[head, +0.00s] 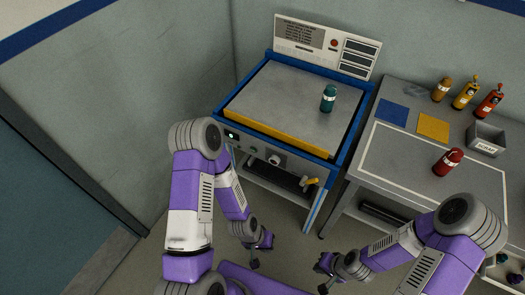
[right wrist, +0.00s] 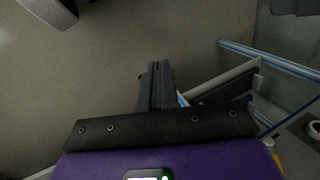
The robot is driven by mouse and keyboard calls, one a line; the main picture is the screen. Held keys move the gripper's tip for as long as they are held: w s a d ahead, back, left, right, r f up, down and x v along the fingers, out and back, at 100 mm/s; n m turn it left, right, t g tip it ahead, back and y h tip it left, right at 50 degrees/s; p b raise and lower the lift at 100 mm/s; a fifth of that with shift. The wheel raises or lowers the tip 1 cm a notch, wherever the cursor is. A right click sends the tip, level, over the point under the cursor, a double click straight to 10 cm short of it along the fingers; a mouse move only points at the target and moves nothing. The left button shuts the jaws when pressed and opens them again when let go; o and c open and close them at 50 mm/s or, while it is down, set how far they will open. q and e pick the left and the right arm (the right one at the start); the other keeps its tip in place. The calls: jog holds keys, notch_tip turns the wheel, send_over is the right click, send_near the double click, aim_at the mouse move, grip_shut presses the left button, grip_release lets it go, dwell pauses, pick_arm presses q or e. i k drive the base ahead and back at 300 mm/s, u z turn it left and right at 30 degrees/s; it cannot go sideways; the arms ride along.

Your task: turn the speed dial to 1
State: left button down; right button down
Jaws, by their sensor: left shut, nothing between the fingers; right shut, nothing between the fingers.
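A pale round knob (head: 274,160), which looks like the speed dial, sits on the front panel of the blue-framed machine (head: 325,170). A smaller dark knob (head: 253,150) and a green light (head: 231,135) are to its left. The dial's markings and setting are too small to read. My left gripper (head: 260,252) is shut and empty, low in front of the machine and below the dial. My right gripper (head: 324,272) is shut and empty, lower and to the right, apart from the panel. Its closed fingers (right wrist: 160,85) show in the right wrist view.
A yellow lever (head: 311,181) sticks out at the panel's right. A teal bottle (head: 328,98) stands on the machine's top plate. A grey workbench (head: 365,165) at the right holds several bottles, coloured squares and a scrap bin (head: 486,140). Floor in front is open.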

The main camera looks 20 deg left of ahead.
aim_at(273, 160)
jog(key=k, duration=0.55)
jog(key=u, duration=0.8)
jog(key=i, duration=0.85)
jog(key=u, duration=0.05)
